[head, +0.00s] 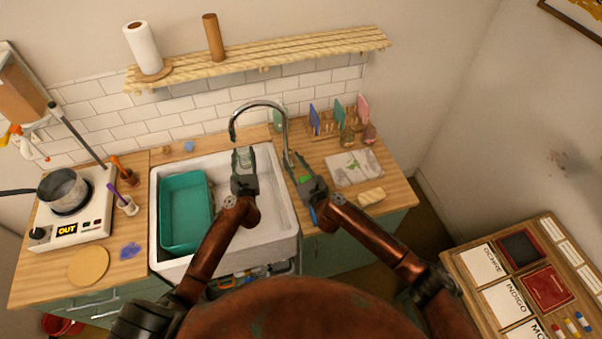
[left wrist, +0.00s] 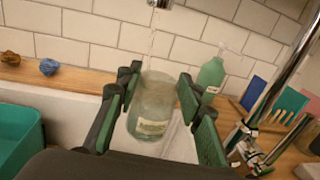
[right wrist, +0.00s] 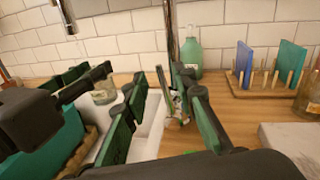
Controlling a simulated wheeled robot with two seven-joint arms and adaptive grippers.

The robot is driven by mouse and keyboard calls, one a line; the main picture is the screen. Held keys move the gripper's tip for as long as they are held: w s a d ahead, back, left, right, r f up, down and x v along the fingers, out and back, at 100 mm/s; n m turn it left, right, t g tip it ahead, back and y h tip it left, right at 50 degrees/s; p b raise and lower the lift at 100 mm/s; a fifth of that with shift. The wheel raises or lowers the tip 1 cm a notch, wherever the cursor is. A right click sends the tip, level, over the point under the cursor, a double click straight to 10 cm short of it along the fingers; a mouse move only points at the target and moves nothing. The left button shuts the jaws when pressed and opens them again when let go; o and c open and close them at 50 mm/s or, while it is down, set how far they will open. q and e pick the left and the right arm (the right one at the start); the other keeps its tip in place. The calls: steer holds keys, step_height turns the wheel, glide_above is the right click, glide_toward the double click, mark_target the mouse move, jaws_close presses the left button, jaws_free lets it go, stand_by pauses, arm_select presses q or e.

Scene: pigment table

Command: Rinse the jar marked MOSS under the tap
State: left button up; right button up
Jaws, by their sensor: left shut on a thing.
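My left gripper (head: 243,162) is shut on a clear glass jar (left wrist: 153,108) over the white sink (head: 282,222). My right gripper (head: 297,165) is at the tap's base, right of the sink. Its fingers (right wrist: 165,78) are apart, with the tap's post and handle (right wrist: 177,103) between or just behind them; contact is unclear.
A teal basin (head: 186,212) fills the sink's left side. A green bottle (right wrist: 191,56) stands behind the tap. A rack with coloured cards (head: 314,118), bottles and a stained cloth (head: 354,167) lie to the right. A hot plate with a pot (head: 62,188) stands at left.

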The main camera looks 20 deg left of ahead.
steer(key=v, duration=0.6)
steer(key=shift+s+d, duration=0.2)
steer(key=shift+s, duration=0.1)
steer(key=shift+c, duration=0.6)
